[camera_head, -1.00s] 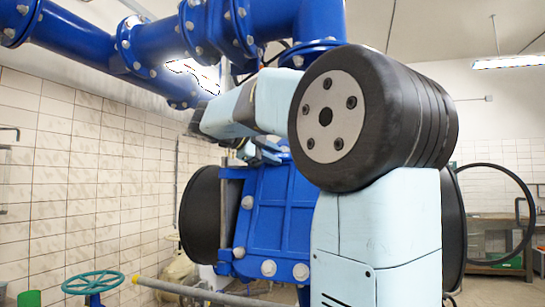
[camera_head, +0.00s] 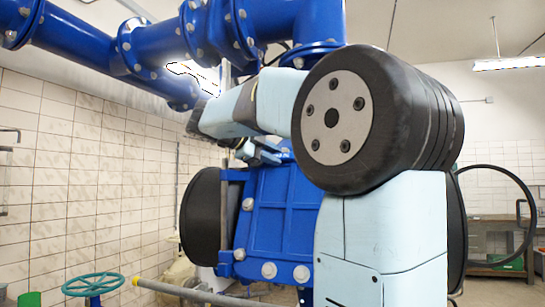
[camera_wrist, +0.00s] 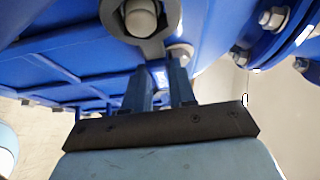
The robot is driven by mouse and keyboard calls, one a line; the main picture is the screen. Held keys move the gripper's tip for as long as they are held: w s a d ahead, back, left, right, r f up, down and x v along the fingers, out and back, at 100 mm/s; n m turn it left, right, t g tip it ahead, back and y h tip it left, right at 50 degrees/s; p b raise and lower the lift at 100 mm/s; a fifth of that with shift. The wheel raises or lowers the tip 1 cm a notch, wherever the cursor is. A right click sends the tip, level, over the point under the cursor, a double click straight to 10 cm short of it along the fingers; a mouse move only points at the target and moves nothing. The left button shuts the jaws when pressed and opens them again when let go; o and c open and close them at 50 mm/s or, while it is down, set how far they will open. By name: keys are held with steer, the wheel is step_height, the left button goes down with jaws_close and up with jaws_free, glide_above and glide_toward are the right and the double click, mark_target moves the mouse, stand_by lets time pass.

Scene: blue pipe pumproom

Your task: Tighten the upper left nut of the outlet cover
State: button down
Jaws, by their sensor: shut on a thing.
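The blue outlet cover (camera_head: 285,205) stands in the middle of the head view, partly behind my arm. In the wrist view its blue underside and edge (camera_wrist: 55,55) fill the upper left. A light grey nut (camera_wrist: 141,18) sits at the top edge of that view. The dark grey ring end of a wrench (camera_wrist: 158,46) surrounds it; the ring's top is cut off. My gripper (camera_wrist: 160,78) is below the ring, its two fingers shut on the wrench. In the head view my gripper (camera_head: 262,152) is small near the cover's top, and the wrench is hard to make out.
Blue flanged pipes (camera_head: 150,50) run above the arm. More bolted flange (camera_wrist: 275,25) shows at upper right in the wrist view. A teal handwheel (camera_head: 93,284) stands at lower left, beside a grey pipe (camera_head: 185,291). A tiled wall (camera_head: 80,170) is at left.

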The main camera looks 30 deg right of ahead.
mark_target(283, 155)
steer(key=shift+s+a+r, duration=0.35)
steer(key=shift+s+a, duration=0.15)
steer(key=shift+a, duration=0.15)
steer(key=shift+s+a+r, duration=0.35)
steer(key=shift+s+a, duration=0.1)
steer(key=shift+a, duration=0.15)
